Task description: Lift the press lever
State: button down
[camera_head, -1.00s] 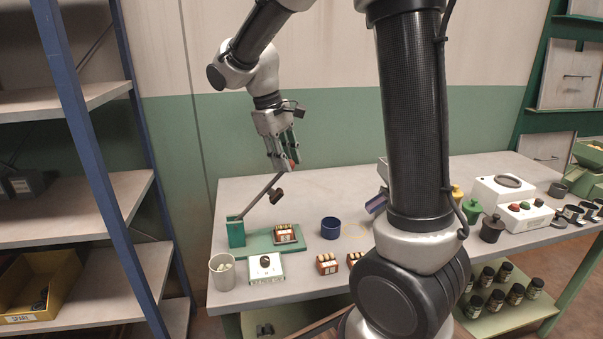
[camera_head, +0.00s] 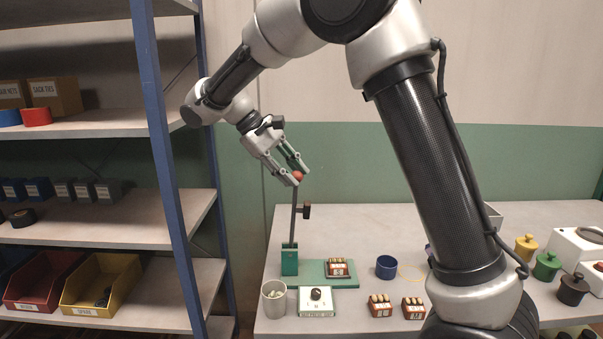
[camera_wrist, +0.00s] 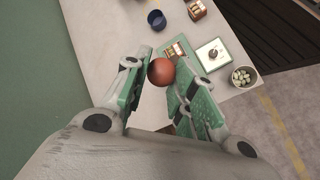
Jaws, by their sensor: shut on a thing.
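The press stands near the left end of the table, with a green post (camera_head: 289,262) and a flat green base (camera_head: 312,282). Its lever (camera_head: 294,225) is a dark rod rising almost upright from the post, with a dark block (camera_head: 305,211) on its side. A red ball knob (camera_head: 298,175) tops the lever. My gripper (camera_head: 297,177) is shut on the knob from the upper left. In the wrist view the knob (camera_wrist: 161,71) sits between the fingertips, and the rod below it is hidden. A small red-and-wood box of nuts (camera_head: 338,268) sits on the base.
A grey cup (camera_head: 273,298) and a white box with a black dial (camera_head: 316,302) stand in front of the press. Two more small boxes (camera_head: 380,306) and a blue cup (camera_head: 386,267) are to the right. A blue-posted shelf (camera_head: 165,170) stands close on the left.

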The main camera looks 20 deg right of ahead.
jog(key=shift+s+a+f, duration=0.1)
jog(key=shift+a+f, duration=0.2)
jog(key=c, duration=1.6)
grip_release()
jog(key=o, duration=0.4)
jog(key=shift+a, duration=0.2)
jog(key=shift+r, duration=0.1)
jog(key=v, duration=1.1)
jog(key=shift+a+r, duration=0.15)
jog(key=shift+r, duration=0.25)
